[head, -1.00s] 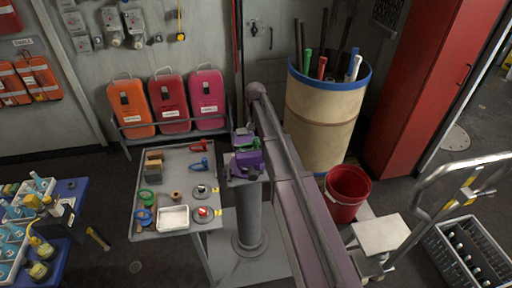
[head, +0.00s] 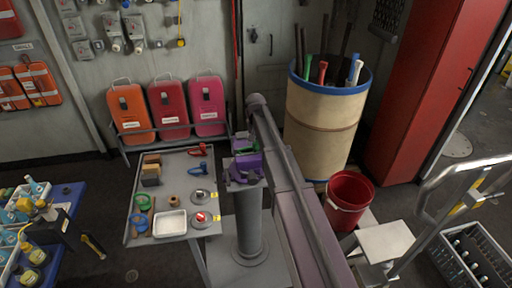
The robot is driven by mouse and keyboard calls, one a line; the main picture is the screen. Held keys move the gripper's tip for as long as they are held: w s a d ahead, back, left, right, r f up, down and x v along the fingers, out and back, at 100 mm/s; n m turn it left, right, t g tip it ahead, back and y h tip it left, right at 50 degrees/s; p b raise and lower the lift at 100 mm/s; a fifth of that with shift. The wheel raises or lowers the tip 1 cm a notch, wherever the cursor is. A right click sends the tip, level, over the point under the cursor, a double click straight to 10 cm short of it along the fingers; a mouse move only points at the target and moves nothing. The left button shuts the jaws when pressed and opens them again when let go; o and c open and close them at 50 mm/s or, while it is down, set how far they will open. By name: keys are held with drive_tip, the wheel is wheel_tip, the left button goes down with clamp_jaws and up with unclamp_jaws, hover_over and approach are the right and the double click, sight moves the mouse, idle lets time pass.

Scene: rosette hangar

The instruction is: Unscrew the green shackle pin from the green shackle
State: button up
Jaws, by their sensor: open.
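A purple vise (head: 246,167) stands on a grey pedestal (head: 250,225) in the middle of the head view. My arm runs from the bottom of the picture up past the right side of the vise. My gripper cannot be made out; the arm and vise seem to hide it.
A grey table (head: 180,245) left of the vise holds a red shackle (head: 201,150), a blue shackle (head: 198,168), a white tray (head: 171,223) and small items. A drum (head: 318,120) and red bucket (head: 347,198) stand right. A blue table (head: 68,200) is at far left.

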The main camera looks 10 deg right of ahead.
sight(256, 142)
drive_tip(key=shift+r, duration=0.1)
drive_tip(key=shift+r+p, duration=1.95)
drive_tip(key=shift+p, duration=0.1)
drive_tip(key=m, duration=2.4)
drive_tip(key=shift+n, duration=0.3)
